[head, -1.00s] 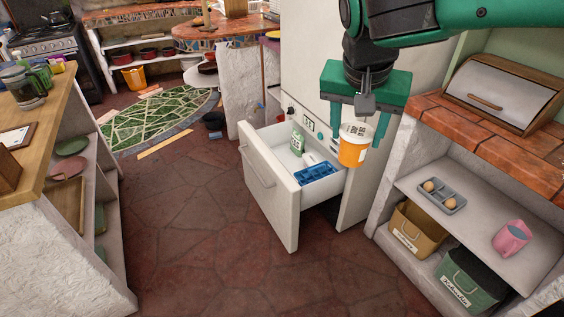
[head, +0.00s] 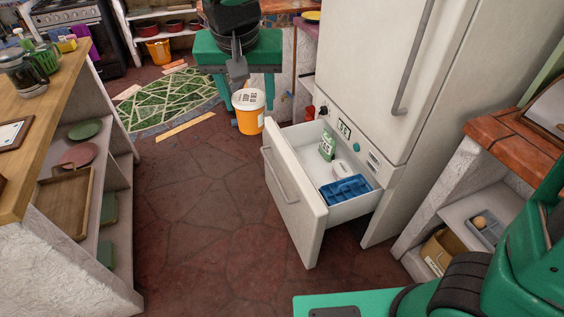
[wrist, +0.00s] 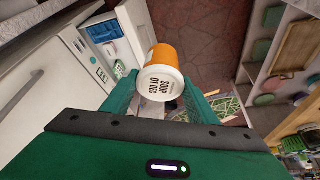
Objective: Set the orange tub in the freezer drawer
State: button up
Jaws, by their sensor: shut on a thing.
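The orange tub (head: 249,116) has a white lid with dark lettering. My gripper (head: 241,99) is shut on it and holds it in the air, left of the freezer drawer in the head view. In the wrist view the tub (wrist: 163,77) sits between my fingers, its lid towards the camera, the lettering reading SOUP. The freezer drawer (head: 289,190) is pulled open below the tall white fridge. Inside it are a green and white bottle (head: 327,146), a white round-topped container (head: 346,171) and a blue ice tray (head: 346,190). The open drawer also shows in the wrist view (wrist: 119,58).
The fridge (head: 385,80) rises right behind the drawer. A wooden-topped counter (head: 75,80) with open shelves stands at the left. A brick-topped counter (head: 510,133) is at the right. The stone floor (head: 215,210) between is clear.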

aim_at(311, 174)
jog(key=u, duration=0.3)
jog(key=i, duration=0.85)
jog(key=u, duration=0.3)
